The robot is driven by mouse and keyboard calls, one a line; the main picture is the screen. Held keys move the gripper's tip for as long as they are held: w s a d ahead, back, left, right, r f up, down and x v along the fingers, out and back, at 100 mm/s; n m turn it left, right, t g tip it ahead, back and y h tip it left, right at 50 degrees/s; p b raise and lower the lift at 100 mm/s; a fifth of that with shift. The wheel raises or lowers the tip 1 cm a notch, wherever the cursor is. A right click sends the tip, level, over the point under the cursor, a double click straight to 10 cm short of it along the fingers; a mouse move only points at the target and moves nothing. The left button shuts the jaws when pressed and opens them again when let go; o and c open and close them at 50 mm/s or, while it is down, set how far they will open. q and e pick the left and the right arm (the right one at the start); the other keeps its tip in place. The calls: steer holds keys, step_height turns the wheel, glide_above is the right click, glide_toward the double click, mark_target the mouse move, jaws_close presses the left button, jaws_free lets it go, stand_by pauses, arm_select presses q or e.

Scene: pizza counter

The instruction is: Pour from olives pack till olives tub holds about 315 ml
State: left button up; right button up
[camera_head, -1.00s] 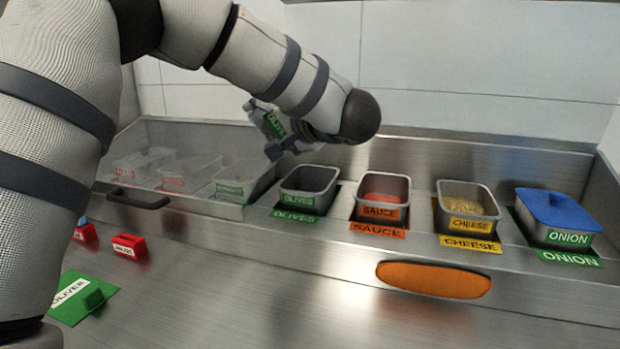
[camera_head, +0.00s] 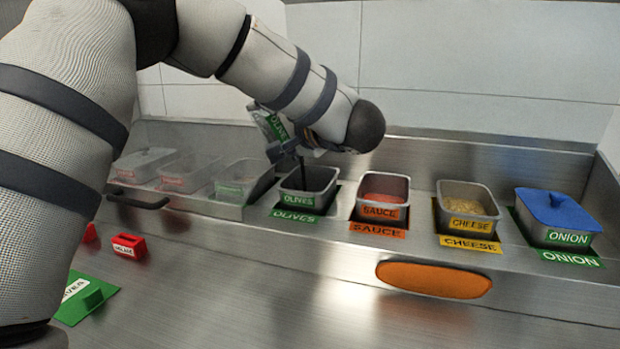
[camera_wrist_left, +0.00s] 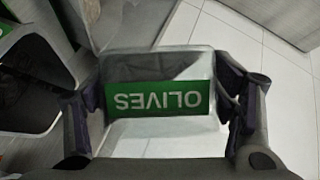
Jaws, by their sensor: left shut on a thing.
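The olives pack (camera_head: 270,122) is a pale pouch with a green label, tilted above the back of the olives tub. My left gripper (camera_head: 290,148) is shut on it; in the left wrist view the pack (camera_wrist_left: 160,125) sits between both fingers with its green OLIVES label upside down. A dark stream runs down from the pack into the olives tub (camera_head: 308,199), an open grey metal tub with a green label. The level inside the tub is hard to tell. The right gripper is not in view.
Right of the olives tub stand the sauce tub (camera_head: 383,196), the cheese tub (camera_head: 466,212) and the onion tub with a blue lid (camera_head: 556,209). Clear bins under a glass cover (camera_head: 185,172) stand to the left. An orange oval (camera_head: 434,279) marks the counter front.

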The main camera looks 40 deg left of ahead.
arm_select(q)
steer(key=shift+w+d+f+m+y, duration=0.2)
steer(key=shift+f+m+y, duration=0.15)
steer(key=shift+m, duration=0.35)
stand_by(0.6)
steer(key=shift+w, duration=0.15)
stand_by(0.4)
steer(key=shift+a, duration=0.1)
steer(key=n, duration=0.1)
steer(key=n+h, duration=0.1)
steer(key=s+r+n+h, duration=0.1)
steer(key=shift+a, duration=0.25)
steer(key=shift+s+f+n+t, duration=0.2)
steer(key=shift+n+t, duration=0.1)
steer(key=shift+n, duration=0.2)
steer(key=shift+s+a+r+n+h, duration=0.1)
steer(key=shift+a+r+n+h, duration=0.15)
steer(key=shift+n, duration=0.35)
steer(key=s+a+f+n+t+h, duration=0.1)
steer(key=s+n, duration=0.1)
steer(key=s+a+f+n+t+h, duration=0.1)
steer(key=a+f+n, duration=0.1)
steer(key=shift+s, duration=0.35)
steer(key=shift+s+a+f+n+t+h, duration=0.15)
steer(key=shift+s+f+n+t+h, duration=0.15)
steer(key=shift+s+n+t, duration=0.15)
